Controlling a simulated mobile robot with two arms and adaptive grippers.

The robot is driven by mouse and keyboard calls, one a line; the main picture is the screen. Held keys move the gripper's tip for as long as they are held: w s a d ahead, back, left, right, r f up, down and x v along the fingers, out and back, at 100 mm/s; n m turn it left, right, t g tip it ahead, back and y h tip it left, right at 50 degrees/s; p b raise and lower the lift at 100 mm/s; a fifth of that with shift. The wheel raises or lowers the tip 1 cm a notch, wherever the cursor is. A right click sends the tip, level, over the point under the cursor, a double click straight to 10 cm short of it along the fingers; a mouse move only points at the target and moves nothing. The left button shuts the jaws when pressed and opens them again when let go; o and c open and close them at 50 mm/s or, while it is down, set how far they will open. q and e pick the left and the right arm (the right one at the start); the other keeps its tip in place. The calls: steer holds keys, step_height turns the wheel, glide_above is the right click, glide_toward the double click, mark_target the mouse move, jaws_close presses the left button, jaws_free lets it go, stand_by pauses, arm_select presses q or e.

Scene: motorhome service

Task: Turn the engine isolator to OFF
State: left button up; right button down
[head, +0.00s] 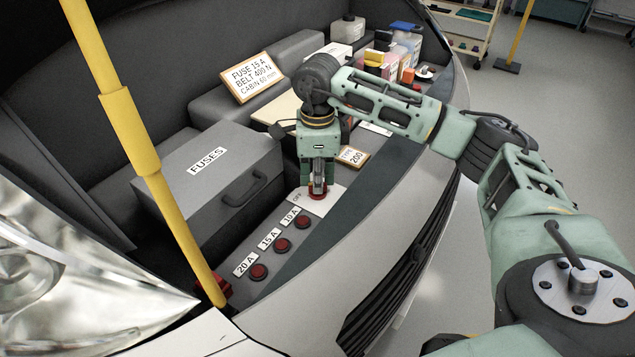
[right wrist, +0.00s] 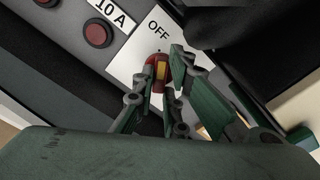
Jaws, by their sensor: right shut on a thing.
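The engine isolator (head: 318,196) is a red round switch on a white plate marked OFF (head: 299,197), on the front ledge right of the fuse box. In the right wrist view the isolator (right wrist: 158,70) shows a yellow grip part between my fingers, just below the OFF label. My right gripper (head: 318,186) points down onto the isolator and is shut on it. In the right wrist view its fingers (right wrist: 165,85) sit on both sides of the grip. The fingers hide part of the switch, so its exact angle is unclear. My left gripper is not in view.
Red buttons labelled 10 A, 15 A and 20 A (head: 259,271) line the ledge. The grey FUSES box (head: 208,180) stands left of my gripper. A yellow prop (head: 150,170) rises at the left. Several bottles (head: 402,45) stand at the back. A sign (head: 250,77) stands behind.

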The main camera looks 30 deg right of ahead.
steer(key=shift+n, duration=0.9)
steer(key=shift+r+b, duration=0.1)
steer(key=shift+b, duration=0.2)
steer(key=c, duration=1.8)
jaws_free()
step_height(320, 180, up, 12)
